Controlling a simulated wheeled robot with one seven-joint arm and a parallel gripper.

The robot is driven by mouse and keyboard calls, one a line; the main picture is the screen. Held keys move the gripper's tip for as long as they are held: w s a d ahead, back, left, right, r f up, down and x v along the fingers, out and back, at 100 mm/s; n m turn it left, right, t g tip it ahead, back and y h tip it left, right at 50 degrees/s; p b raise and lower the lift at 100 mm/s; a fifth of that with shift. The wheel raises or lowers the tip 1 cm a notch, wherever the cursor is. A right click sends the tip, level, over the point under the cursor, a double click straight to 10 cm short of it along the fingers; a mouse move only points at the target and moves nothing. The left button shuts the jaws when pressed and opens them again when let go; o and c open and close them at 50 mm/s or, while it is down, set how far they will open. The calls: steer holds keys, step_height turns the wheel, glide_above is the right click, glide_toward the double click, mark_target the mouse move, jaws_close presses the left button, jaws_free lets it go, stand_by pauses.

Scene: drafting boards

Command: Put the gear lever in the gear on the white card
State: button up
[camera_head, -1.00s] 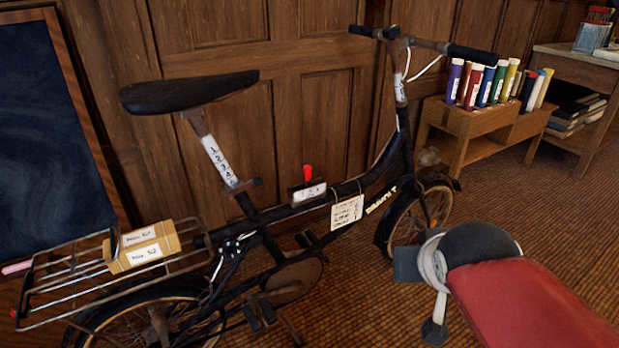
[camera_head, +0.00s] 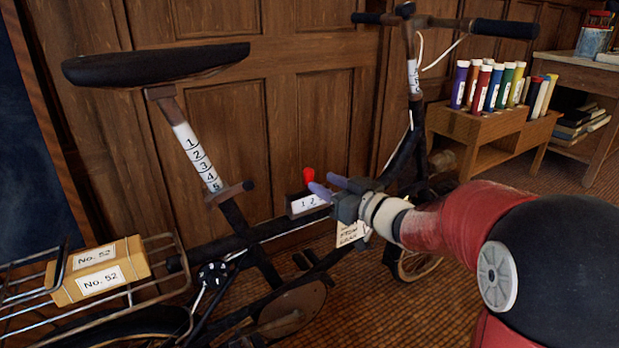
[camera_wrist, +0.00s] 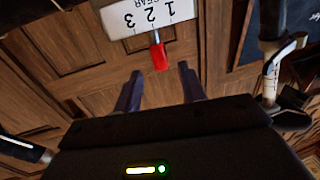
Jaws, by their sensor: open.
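The gear lever has a red knob (camera_head: 309,175) and stands up from a white gear plate (camera_head: 307,203) on the bicycle's top bar. In the wrist view the plate (camera_wrist: 118,22) reads 1, 2, 3 and GEAR upside down. There the red lever (camera_wrist: 159,57) lines up with about the 2. My gripper (camera_head: 320,184) is open and empty, close to the knob. In the wrist view the knob shows between and just beyond the fingertips (camera_wrist: 160,74); I see no contact. The white card (camera_head: 349,235) hangs below the bar, partly hidden by my gripper; its writing is not clearly legible.
The black saddle (camera_head: 155,63) on its numbered post stands left. A box (camera_head: 98,270) marked No. 52 sits on the rear rack. The handlebar (camera_head: 440,22) rises behind my arm. A wooden wall is close behind. Coloured tubes stand in a rack (camera_head: 495,124) at right.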

mark_target(312, 177)
steer(key=x, duration=0.6)
steer(key=shift+a, duration=0.15)
steer(key=shift+c, duration=0.3)
jaws_close()
